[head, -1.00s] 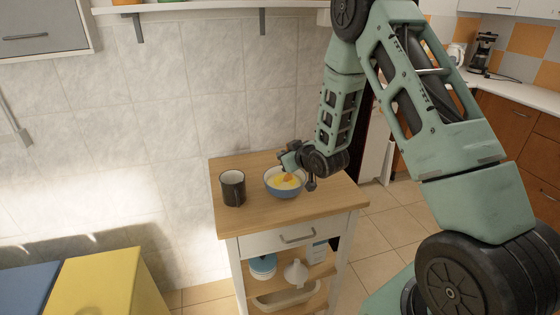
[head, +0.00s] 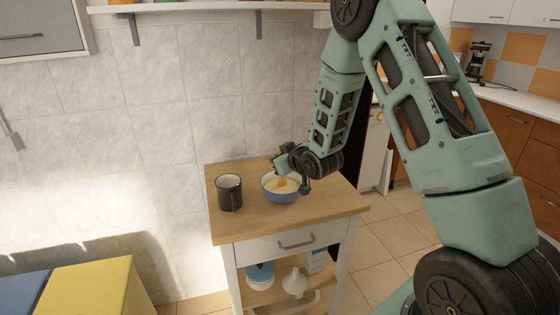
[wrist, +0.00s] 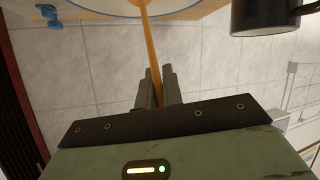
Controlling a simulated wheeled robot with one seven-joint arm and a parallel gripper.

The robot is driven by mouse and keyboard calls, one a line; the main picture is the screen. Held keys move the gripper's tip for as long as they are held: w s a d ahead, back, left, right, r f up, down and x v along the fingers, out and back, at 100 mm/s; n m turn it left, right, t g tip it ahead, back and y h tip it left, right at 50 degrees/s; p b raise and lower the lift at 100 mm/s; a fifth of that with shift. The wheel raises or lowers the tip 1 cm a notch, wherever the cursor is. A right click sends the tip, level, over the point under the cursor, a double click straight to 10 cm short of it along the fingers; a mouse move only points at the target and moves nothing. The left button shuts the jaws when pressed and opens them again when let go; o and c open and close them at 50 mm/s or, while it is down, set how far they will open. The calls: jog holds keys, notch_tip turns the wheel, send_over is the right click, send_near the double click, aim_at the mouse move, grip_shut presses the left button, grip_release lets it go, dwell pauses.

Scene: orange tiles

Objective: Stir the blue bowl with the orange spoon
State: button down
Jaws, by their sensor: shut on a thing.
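The blue bowl (head: 281,196) stands on the wooden top of a small cart and holds a pale yellow content. The orange spoon (head: 282,182) has its head down in the bowl. In the wrist view my gripper (wrist: 158,84) is shut on the spoon's handle (wrist: 149,42), which runs up to the bowl (wrist: 110,14) at the top edge. In the head view my gripper (head: 281,164) is just above the bowl's far rim. The spoon's tip is too small to see clearly.
A black mug (head: 229,193) stands on the cart top (head: 262,225) left of the bowl; it also shows in the wrist view (wrist: 268,17). A tiled wall is close behind the cart. A yellow box (head: 90,290) is at the lower left.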

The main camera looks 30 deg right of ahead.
jog(key=shift+a+r, duration=0.1)
jog(key=shift+r, duration=0.05)
jog(key=r+p, duration=0.1)
jog(key=r, duration=0.1)
jog(key=r+p, duration=0.1)
jog(key=r, duration=0.1)
jog(key=s+a+r+p, duration=0.1)
jog(key=shift+r, duration=0.4)
dwell(0.4)
jog(key=shift+d+r, duration=0.1)
dwell(0.6)
notch_tip(320, 180, up, 5)
jog(key=p, duration=0.3)
